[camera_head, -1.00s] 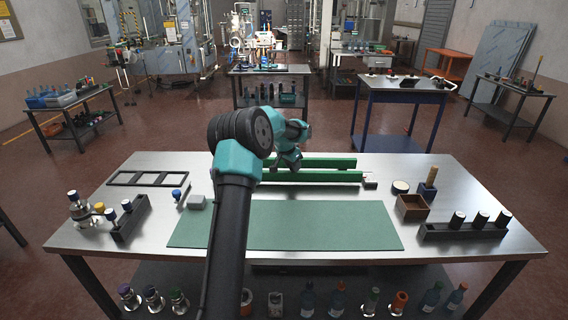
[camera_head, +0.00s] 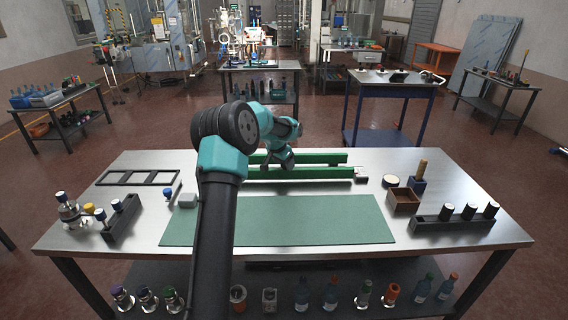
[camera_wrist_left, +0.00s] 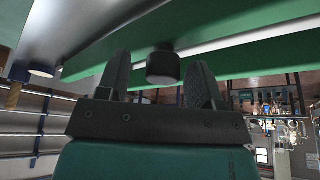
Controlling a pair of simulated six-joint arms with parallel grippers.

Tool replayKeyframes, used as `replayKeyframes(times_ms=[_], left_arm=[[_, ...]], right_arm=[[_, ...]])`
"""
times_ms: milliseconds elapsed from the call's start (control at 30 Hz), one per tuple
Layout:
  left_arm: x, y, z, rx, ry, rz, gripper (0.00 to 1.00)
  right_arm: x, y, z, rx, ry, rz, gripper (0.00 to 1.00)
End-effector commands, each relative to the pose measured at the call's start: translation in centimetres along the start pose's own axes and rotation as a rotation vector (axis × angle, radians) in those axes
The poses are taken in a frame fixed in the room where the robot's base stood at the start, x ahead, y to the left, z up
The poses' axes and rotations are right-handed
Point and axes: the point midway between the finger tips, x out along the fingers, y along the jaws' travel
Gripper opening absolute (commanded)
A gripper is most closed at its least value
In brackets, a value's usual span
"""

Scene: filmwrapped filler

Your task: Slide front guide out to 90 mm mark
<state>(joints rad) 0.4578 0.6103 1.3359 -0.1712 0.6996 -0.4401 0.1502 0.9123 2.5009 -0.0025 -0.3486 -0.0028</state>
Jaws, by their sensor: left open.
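The front guide (camera_head: 325,174) is the nearer of two long green bars near the back of the bench; the rear bar (camera_head: 325,158) runs roughly parallel behind it. My left gripper (camera_head: 280,162) is at the left part of these bars, partly hidden by its own wrist. In the left wrist view, its two dark fingers (camera_wrist_left: 160,82) stand apart, with a dark round knob (camera_wrist_left: 163,68) showing between them. Green bars (camera_wrist_left: 200,28) cross above and behind the knob there. No 90 mm mark is readable. My right gripper is out of view.
A green mat (camera_head: 320,222) lies in front of the guides, clear except under my arm. A black frame (camera_head: 138,178), small grey block (camera_head: 187,200) and bottle rack (camera_head: 120,218) are left. A brown box (camera_head: 403,202) and black rack (camera_head: 452,228) are right.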

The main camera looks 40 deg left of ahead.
Motion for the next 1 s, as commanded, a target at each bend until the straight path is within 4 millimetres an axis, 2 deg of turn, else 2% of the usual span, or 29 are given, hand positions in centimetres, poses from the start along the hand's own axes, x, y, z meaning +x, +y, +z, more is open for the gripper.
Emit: replayKeyframes(times_ms=[167, 267, 1000], left_arm=[[-1.1, 0.0, 0.0, 0.000, 0.001, -0.001, 0.60], [-2.4, -0.1, -0.1, 0.000, 0.003, -0.002, 0.60], [-15.8, 0.0, 0.0, 0.000, 0.002, -0.001, 0.60]], right_arm=[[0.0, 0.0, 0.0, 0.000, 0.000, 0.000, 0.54], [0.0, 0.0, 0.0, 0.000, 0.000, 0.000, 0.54], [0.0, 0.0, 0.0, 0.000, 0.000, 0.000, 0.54]])
